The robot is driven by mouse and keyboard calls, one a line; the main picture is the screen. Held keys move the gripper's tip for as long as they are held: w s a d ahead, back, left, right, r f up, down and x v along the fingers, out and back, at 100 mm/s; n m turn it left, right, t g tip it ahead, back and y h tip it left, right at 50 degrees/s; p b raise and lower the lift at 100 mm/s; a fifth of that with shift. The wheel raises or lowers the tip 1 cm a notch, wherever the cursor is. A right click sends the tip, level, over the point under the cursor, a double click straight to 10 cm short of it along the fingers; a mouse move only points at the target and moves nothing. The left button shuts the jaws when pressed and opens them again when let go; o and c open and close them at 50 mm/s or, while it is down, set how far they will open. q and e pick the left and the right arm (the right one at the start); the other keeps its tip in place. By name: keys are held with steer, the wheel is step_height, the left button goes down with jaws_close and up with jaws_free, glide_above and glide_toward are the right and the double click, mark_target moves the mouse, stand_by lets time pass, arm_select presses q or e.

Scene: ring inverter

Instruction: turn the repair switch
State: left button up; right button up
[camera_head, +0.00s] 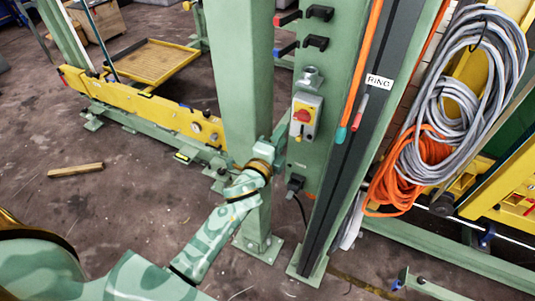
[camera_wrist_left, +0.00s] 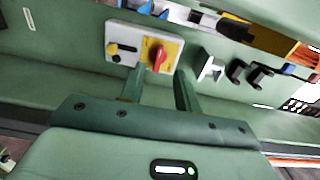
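The repair switch is a red rotary knob on a yellow plate (camera_head: 303,116), on a small grey box fixed to a green post. My left gripper (camera_head: 281,132) is just left of the box in the head view. In the left wrist view its two fingers (camera_wrist_left: 158,76) are apart with nothing between them, and the red knob shows beyond the gap. Contact cannot be told. My right gripper is not in view.
A thick green column (camera_head: 238,80) stands left of the switch post. A black rail labelled RING (camera_head: 370,130) runs on its right. Coiled grey cables (camera_head: 460,90) and orange cables (camera_head: 410,170) hang farther right. A wooden block (camera_head: 76,170) lies on the floor.

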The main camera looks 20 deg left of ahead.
arm_select(q)
steer(key=s, duration=0.8)
steer(key=shift+s+a, duration=0.15)
